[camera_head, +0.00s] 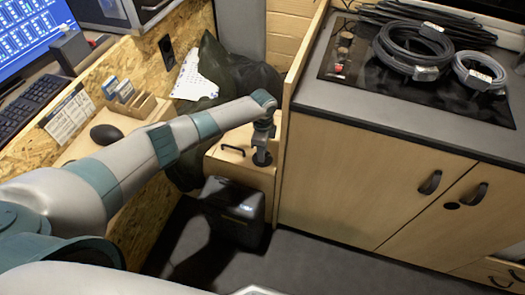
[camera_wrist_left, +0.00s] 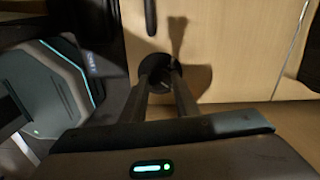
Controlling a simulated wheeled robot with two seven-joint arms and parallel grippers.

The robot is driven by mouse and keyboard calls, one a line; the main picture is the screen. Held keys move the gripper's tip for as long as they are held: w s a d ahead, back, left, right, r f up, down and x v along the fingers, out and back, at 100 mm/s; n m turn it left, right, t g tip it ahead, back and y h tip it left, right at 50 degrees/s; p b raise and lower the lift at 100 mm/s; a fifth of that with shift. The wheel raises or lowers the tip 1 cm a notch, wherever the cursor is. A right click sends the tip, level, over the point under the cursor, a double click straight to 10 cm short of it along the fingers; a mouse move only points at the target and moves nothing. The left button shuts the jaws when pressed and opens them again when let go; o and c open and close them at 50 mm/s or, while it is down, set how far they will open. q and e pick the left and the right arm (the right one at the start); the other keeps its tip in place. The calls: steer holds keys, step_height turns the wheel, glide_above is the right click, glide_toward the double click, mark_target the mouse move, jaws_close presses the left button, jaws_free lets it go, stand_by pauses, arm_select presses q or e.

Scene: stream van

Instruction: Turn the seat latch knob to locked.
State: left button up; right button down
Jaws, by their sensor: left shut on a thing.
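My left arm reaches in from the left to a small wooden seat box (camera_head: 213,160). My left gripper (camera_head: 262,147) points down at its top, at the right side beside the tall cabinet. The dark round latch knob (camera_head: 261,159) is under the gripper and partly hidden. In the left wrist view, the two fingers of the left gripper (camera_wrist_left: 162,82) close on the knob (camera_wrist_left: 149,66). The knob's marking cannot be read, so its locked or unlocked position cannot be told. My right gripper is not in view.
A black handle (camera_head: 232,150) lies on the box left of the knob. A dark case (camera_head: 232,208) stands on the floor in front. The wooden cabinet (camera_head: 350,180) rises close on the right, with coiled cables (camera_head: 412,50) on top. A dark jacket (camera_head: 250,80) hangs behind.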

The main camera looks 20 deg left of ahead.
arm_select(q)
steer(key=shift+m, duration=0.7)
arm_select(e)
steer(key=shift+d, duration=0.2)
arm_select(q)
steer(key=o, duration=1.1)
steer(key=shift+c, duration=0.2)
steer(key=shift+r, duration=0.75)
step_height(320, 180, up, 16)
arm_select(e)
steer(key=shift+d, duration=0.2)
